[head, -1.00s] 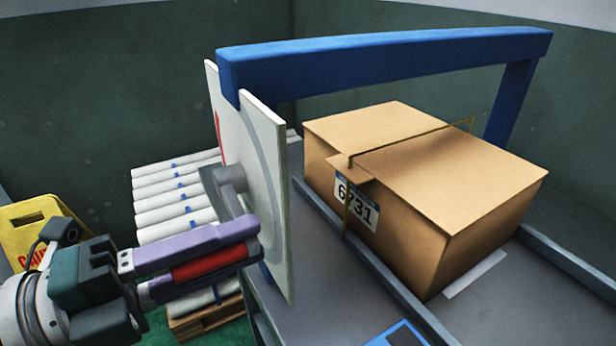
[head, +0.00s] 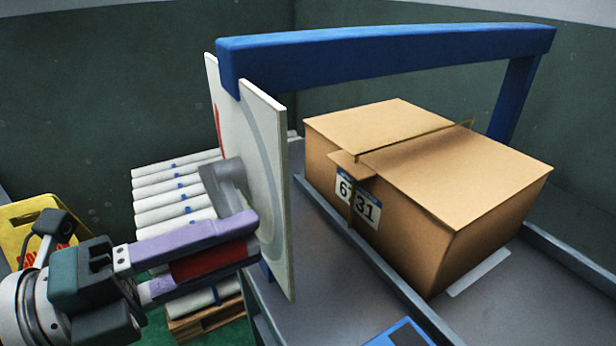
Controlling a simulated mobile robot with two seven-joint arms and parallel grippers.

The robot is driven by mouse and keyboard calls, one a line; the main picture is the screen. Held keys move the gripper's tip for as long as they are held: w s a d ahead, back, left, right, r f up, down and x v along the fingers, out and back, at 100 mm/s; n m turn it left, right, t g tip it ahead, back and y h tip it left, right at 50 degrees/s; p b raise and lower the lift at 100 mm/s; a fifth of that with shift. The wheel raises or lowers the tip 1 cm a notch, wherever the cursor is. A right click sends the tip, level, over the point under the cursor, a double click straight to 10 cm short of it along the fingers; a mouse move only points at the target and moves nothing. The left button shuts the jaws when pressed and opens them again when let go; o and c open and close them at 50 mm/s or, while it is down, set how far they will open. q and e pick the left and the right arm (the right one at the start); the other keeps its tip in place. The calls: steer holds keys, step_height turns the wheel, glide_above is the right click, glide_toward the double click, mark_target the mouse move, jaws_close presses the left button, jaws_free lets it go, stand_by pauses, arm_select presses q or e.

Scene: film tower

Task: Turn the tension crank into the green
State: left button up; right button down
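The tension crank has a grey arm (head: 226,188) and a red handle (head: 212,261), beside the white panel (head: 276,130). My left gripper (head: 250,240) has its two purple fingers above and below the red handle and looks shut on it. The fingers hide parts of the handle. A thin yellowish strap (head: 420,140) runs over the top of a cardboard box (head: 470,190) and down its front, across the number label (head: 368,207). A red mark (head: 216,122) shows on the panel behind. I see no green zone or pointer. My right gripper is out of view.
A blue frame (head: 400,52) arches over the box. Grey rails (head: 390,280) flank the box on the grey deck. White rolls (head: 180,195) lie stacked on a wooden pallet (head: 205,318) behind my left gripper. A yellow sign (head: 30,215) stands at the far left.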

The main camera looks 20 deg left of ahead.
arm_select(q)
steer(key=shift+o, duration=0.7)
steer(key=b+v, duration=0.1)
steer(key=v, duration=0.9)
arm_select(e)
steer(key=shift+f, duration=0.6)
arm_select(q)
steer(key=shift+w, duration=0.15)
